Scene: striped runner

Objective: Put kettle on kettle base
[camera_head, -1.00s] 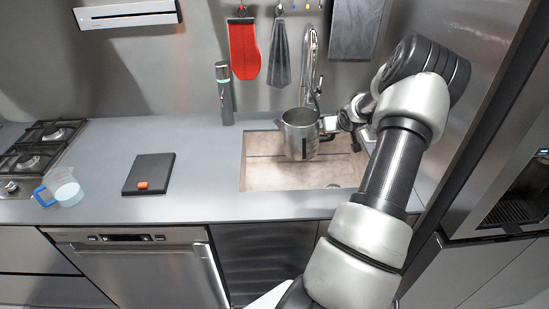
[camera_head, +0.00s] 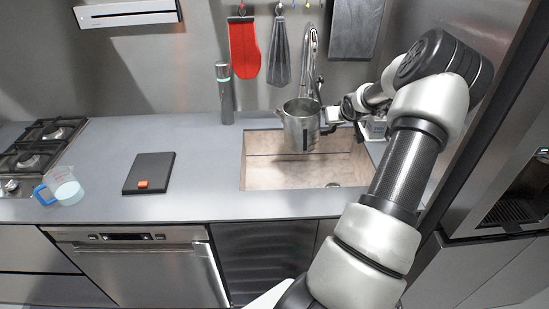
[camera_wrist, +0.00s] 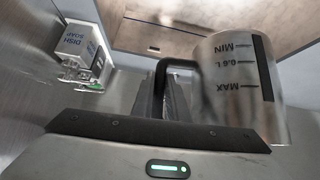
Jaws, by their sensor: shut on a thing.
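A silver metal kettle (camera_head: 299,128) hangs over the sink in the head view. In the wrist view its side (camera_wrist: 235,85) shows MIN, 0.6 L and MAX marks, upside down there. My gripper (camera_head: 332,117) is on the right of the kettle, shut on its black handle; the fingers (camera_wrist: 163,98) show in the wrist view. The kettle base, a flat black square plate (camera_head: 150,168) with an orange switch, lies on the counter left of the sink, empty on top and well apart from the kettle.
The sink (camera_head: 262,180) is below the kettle, with a tall tap (camera_head: 309,50) behind it. A dish soap dispenser (camera_wrist: 85,48) stands nearby. A dark cylinder (camera_head: 225,95) stands at the back wall. A measuring jug (camera_head: 64,188) is by the stove. Counter between base and sink is clear.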

